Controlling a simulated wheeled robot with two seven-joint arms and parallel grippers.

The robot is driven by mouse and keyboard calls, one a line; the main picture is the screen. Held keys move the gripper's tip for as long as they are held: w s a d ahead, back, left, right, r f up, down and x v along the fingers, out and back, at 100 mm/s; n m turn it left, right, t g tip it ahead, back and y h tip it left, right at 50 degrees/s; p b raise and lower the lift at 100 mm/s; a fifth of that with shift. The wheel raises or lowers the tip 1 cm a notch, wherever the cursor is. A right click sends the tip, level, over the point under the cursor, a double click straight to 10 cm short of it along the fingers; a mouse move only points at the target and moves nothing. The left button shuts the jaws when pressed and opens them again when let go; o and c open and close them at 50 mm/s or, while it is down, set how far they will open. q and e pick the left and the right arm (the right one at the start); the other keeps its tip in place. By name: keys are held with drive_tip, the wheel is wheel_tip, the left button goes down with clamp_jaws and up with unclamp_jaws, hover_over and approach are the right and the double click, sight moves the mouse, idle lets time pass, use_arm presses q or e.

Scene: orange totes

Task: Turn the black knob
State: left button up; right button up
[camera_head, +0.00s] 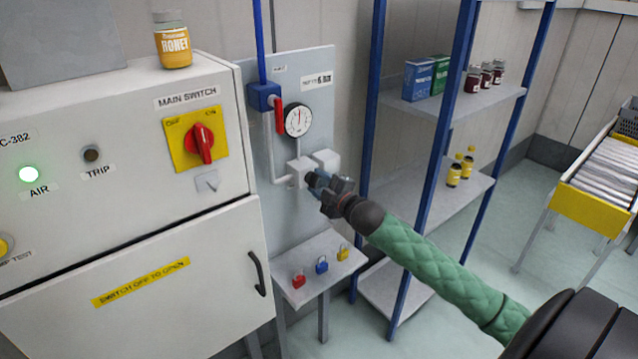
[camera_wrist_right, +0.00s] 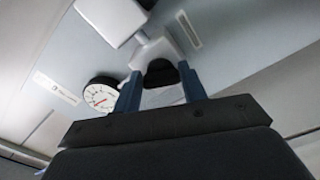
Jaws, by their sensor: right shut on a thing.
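The black knob (camera_head: 311,179) sits on the front of a white valve block (camera_head: 301,168) on the grey wall panel, below a round gauge (camera_head: 298,119). My right gripper (camera_head: 319,184) reaches it from the right and is shut on it. In the right wrist view the black knob (camera_wrist_right: 160,73) lies between the two blue fingers of my right gripper (camera_wrist_right: 161,85). The gripper hides part of the knob in the head view. My left gripper is not in view.
A white cabinet with a red main switch (camera_head: 201,143) stands to the left. A small shelf (camera_head: 318,270) with several padlocks is below the panel. A blue-framed rack (camera_head: 440,110) with bottles and boxes stands behind my right arm. A honey jar (camera_head: 171,40) stands on the cabinet.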

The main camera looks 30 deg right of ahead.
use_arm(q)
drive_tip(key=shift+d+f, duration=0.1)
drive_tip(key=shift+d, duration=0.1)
use_arm(e)
drive_tip(key=shift+f, duration=0.1)
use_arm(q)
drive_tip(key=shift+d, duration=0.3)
use_arm(e)
drive_tip(key=o, duration=1)
drive_tip(key=shift+c, duration=0.2)
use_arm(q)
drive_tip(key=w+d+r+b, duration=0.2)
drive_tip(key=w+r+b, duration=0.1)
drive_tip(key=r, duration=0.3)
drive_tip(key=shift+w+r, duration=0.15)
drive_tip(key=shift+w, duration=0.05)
use_arm(e)
drive_tip(key=shift+s+d, duration=0.2)
drive_tip(key=shift+s, duration=1.75)
drive_tip(key=shift+s+d, duration=0.15)
drive_tip(key=shift+s, duration=1.8)
